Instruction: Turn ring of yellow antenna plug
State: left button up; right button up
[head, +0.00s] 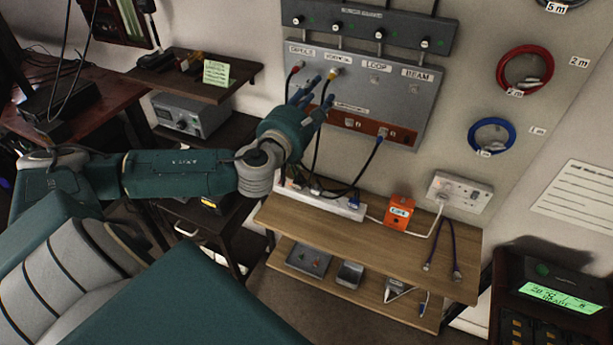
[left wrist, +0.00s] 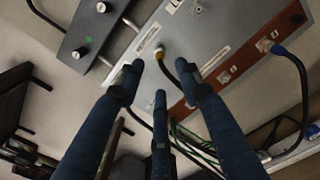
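The yellow antenna plug (head: 334,73) sits in the socket labelled as the second one on the grey wall panel (head: 395,100), with a black cable hanging from it. In the left wrist view the yellow plug (left wrist: 159,54) shows just beyond and between my two upper fingertips. My left gripper (head: 312,93) is open, its three blue fingers spread towards the panel just below the plug. In the left wrist view the gripper (left wrist: 159,76) has nothing between its fingers, and they look apart from the plug's ring. My right gripper is not in view.
A red plug (head: 297,67) sits left of the yellow one. A knob box (head: 370,27) is above. Cables hang to a wooden shelf (head: 350,230) with a power strip. Coiled red cable (head: 525,70) hangs right.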

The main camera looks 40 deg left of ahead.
pick_arm(q)
jog(key=s+d+f+n+g+b, duration=0.1)
jog(key=s+f+n+g, duration=0.2)
jog(key=f+n, duration=0.5)
jog(key=s+d+f+n+g, duration=0.1)
jog(key=s+f+n+g, duration=0.2)
jog(key=f+n, duration=0.5)
notch_tip(320, 180, down, 12)
jog(key=shift+s+d+f+n+g+b, duration=0.15)
jog(key=shift+s+d+n+g+b, duration=0.15)
jog(key=shift+s+d+g+b, duration=0.15)
jog(key=shift+s, duration=0.1)
